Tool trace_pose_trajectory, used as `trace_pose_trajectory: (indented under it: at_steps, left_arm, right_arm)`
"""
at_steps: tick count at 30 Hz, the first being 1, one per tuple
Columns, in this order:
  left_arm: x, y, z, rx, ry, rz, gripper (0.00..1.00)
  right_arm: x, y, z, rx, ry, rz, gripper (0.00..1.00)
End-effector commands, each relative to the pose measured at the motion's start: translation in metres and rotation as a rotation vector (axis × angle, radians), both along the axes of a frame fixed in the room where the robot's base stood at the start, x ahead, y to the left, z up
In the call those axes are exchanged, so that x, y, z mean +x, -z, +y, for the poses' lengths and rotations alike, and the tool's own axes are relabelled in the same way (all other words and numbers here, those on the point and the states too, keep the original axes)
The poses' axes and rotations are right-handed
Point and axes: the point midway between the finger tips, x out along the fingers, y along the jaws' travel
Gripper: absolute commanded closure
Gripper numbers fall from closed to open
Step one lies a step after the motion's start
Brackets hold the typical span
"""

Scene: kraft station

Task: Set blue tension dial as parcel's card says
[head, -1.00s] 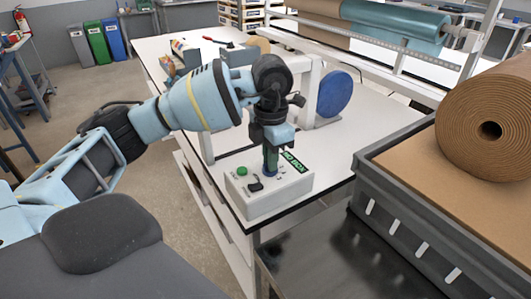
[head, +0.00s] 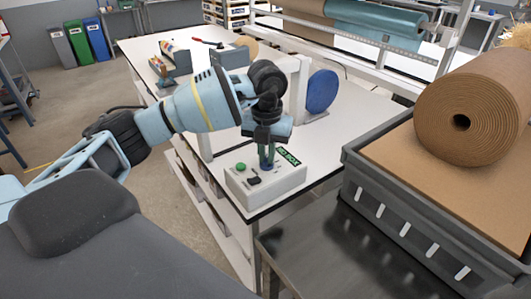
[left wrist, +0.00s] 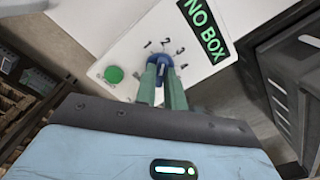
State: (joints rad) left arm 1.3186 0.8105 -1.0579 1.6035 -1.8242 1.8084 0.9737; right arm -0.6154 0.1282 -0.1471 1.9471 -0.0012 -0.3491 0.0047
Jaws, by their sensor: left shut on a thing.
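The blue tension dial (left wrist: 163,62) sits on the face of a white control box (head: 262,192), which stands at the table's near corner. In the left wrist view, numerals 1 to 4 run around the dial on the box face (left wrist: 128,50). My left gripper (head: 267,161) reaches down to the box, its two green fingers shut on the dial. It also shows in the left wrist view (left wrist: 160,76). The fingers partly hide the dial, and I cannot tell which numeral it points to. I see no parcel card. My right gripper is not in view.
A green "NO BOX" sign (left wrist: 208,32) is on the box beside the dial, and a green button (left wrist: 114,74) is on its other side. A grey tray (head: 385,205) and a kraft roll (head: 475,105) stand at right. A blue disc (head: 322,92) stands behind the arm.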

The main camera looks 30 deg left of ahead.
Motion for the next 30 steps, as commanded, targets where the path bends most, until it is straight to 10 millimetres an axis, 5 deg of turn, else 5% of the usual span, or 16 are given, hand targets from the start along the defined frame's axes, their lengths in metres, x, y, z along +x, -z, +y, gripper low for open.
trace_pose_trajectory:
  at_steps: [17,18,22,30]
  left_arm:
    - [0.0004,-0.0008,0.0001,0.000,-0.030,-0.002,1.00]
    - [0.0004,-0.0008,0.0001,0.000,-0.030,-0.002,0.84]
    - [0.0004,-0.0006,0.0001,-0.001,-0.029,-0.001,0.67]
    - [0.0003,-0.0008,0.0002,-0.001,-0.029,-0.001,0.67]
  right_arm:
    - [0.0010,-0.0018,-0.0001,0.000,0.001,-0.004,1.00]
    - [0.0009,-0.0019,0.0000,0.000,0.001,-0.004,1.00]
    - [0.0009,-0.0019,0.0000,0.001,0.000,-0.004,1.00]
    - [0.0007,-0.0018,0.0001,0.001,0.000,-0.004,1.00]
